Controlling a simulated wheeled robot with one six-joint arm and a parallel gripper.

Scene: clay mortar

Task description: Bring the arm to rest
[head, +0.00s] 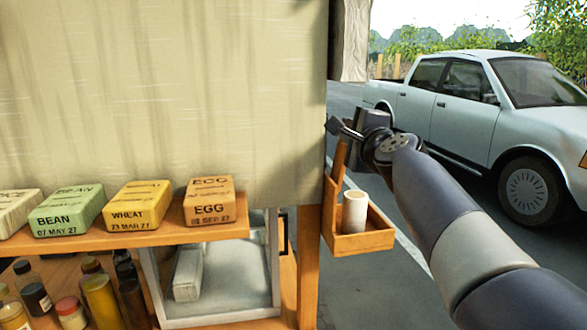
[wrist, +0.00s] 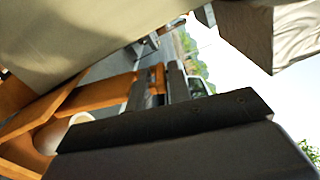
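My arm reaches in from the lower right of the head view. My gripper (head: 343,128) is in front of the right edge of the pale cloth, above a small wooden side tray (head: 368,243). A white cylinder (head: 354,211) stands upright in the side tray, below the gripper. In the wrist view, a dark part of my gripper fills the lower foreground.
A wooden shelf (head: 120,237) holds a green BEAN block (head: 68,216), a yellow WHEAT block (head: 137,212) and an orange EGG block (head: 209,205). Bottles (head: 100,300) stand below. The pale cloth (head: 160,90) hangs behind. A pickup truck (head: 470,100) is parked beyond, across open road.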

